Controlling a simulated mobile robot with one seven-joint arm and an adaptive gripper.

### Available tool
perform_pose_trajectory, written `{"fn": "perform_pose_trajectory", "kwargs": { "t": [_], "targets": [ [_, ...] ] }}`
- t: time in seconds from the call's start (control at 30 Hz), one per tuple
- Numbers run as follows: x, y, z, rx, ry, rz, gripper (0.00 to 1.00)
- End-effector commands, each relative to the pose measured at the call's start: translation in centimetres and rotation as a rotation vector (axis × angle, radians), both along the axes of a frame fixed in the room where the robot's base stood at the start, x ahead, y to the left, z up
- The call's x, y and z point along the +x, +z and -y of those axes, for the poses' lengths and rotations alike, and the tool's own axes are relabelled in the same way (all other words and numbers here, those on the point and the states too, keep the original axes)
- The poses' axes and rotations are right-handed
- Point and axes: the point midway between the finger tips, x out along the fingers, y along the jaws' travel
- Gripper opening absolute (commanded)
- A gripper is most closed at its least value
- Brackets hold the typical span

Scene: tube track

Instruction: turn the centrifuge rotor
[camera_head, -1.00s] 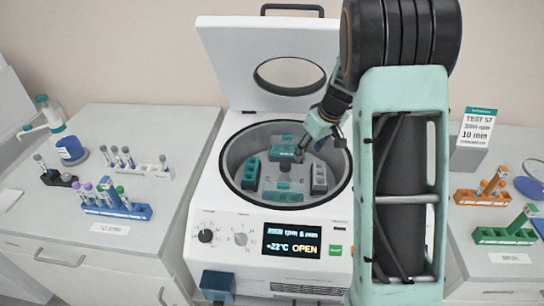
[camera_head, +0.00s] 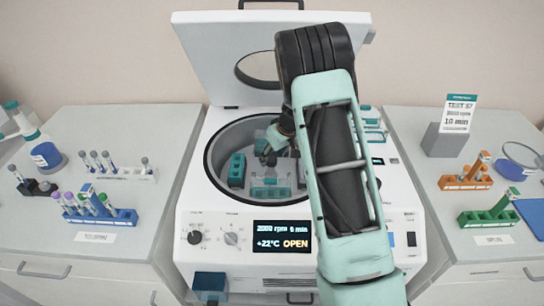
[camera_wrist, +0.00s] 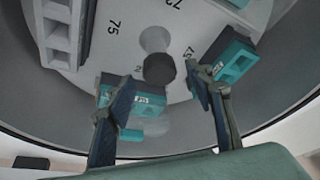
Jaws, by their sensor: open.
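The centrifuge stands open, its white lid (camera_head: 212,60) raised and its display (camera_head: 282,236) reading OPEN. The rotor lies inside its round bowl; its pale, numbered plate (camera_wrist: 112,48) shows in the wrist view, with a dark central knob (camera_wrist: 159,68). A teal bucket (camera_head: 237,168) sits at the rotor's left and another (camera_head: 270,187) at its front. My gripper (camera_head: 268,154) reaches into the bowl. In the wrist view, my gripper (camera_wrist: 165,90) is open and empty, one finger on either side of the knob in the picture. I cannot tell whether either finger touches a bucket. My arm hides the bowl's right side.
The bowl rim (camera_head: 215,192) surrounds my gripper. A blue rack (camera_head: 122,220) and a white rack (camera_head: 135,174) with tubes stand on the left bench. Orange (camera_head: 466,180) and green (camera_head: 485,217) racks and a sign (camera_head: 458,113) stand on the right bench.

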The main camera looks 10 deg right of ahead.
Motion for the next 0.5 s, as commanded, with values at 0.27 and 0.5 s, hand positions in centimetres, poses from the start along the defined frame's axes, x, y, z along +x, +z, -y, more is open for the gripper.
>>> {"fn": "perform_pose_trajectory", "kwargs": {
  "t": [0.27,0.5],
  "targets": [
    [0.39,-1.14,-0.22,-0.001,0.000,0.000,0.49],
    [0.39,-1.14,-0.22,0.000,0.000,0.000,0.45]
  ]
}}
